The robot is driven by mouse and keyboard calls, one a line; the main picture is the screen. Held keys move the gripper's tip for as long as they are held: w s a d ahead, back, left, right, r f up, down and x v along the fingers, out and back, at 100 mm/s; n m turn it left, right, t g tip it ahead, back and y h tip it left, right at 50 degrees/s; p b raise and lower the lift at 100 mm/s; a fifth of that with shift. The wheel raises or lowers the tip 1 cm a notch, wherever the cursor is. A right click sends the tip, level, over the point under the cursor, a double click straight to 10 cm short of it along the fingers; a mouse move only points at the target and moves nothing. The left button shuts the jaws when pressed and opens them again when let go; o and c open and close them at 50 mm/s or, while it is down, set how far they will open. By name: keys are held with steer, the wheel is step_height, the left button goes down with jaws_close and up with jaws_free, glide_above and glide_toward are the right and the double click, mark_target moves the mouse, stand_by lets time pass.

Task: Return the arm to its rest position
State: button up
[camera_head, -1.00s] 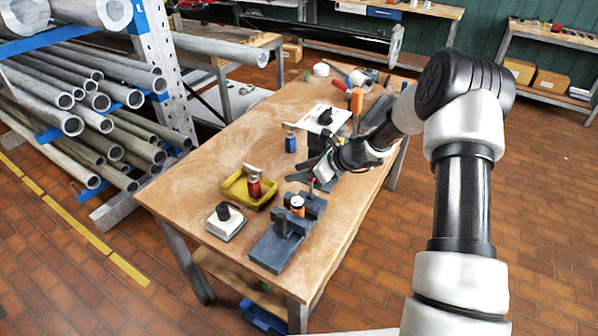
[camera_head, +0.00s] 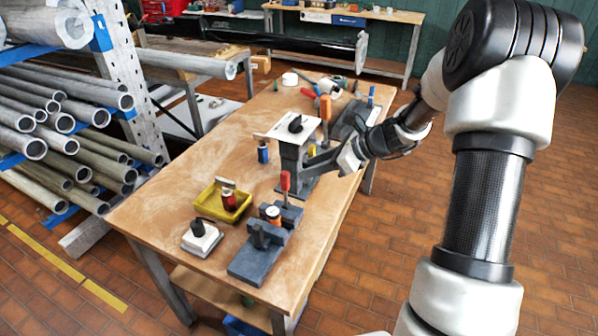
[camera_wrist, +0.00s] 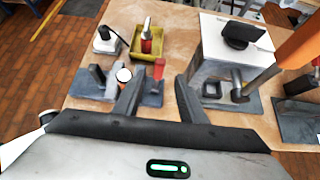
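My gripper (camera_head: 328,160) is at the right side of the wooden workbench, above its top, beside a grey stand with a white plate (camera_head: 290,127). In the wrist view its two dark fingers (camera_wrist: 158,100) are spread apart, with nothing held between them. A red-handled tool (camera_wrist: 158,70) shows beyond the gap, near a grey vise-like fixture (camera_head: 250,260). My arm rises from the lower right and bends down toward the bench.
The workbench (camera_head: 150,205) holds a yellow tray (camera_head: 212,206), a white block with a black knob (camera_head: 201,240) and a blue cylinder (camera_head: 263,152). A pipe rack (camera_head: 110,50) stands at left. The floor on the right is clear.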

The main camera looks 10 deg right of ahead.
steer(key=shift+s+d+r, duration=0.25)
steer(key=shift+d+r, duration=0.05)
steer(key=shift+r, duration=0.05)
steer(key=s+a+r+n+g+h, duration=0.1)
steer(key=s+a+r+n+h, duration=0.1)
steer(key=s+a+r+n, duration=0.5)
steer(key=s+a+r+n+g+h, duration=0.1)
steer(key=s+r+n+g+h, duration=0.3)
steer(key=s+n, duration=0.6)
steer(key=s+d+r+n+t+h, duration=0.1)
steer(key=s+d+r+n+t, duration=0.1)
steer(key=s, duration=0.5)
steer(key=s+d+r+n+t+h, duration=0.1)
steer(key=s+d+r+n+t, duration=0.1)
steer(key=s+d+n, duration=0.3)
steer(key=shift+s+r+n+t+h, duration=0.3)
steer(key=shift+s+r+n+t, duration=0.1)
steer(key=shift+s+r, duration=0.5)
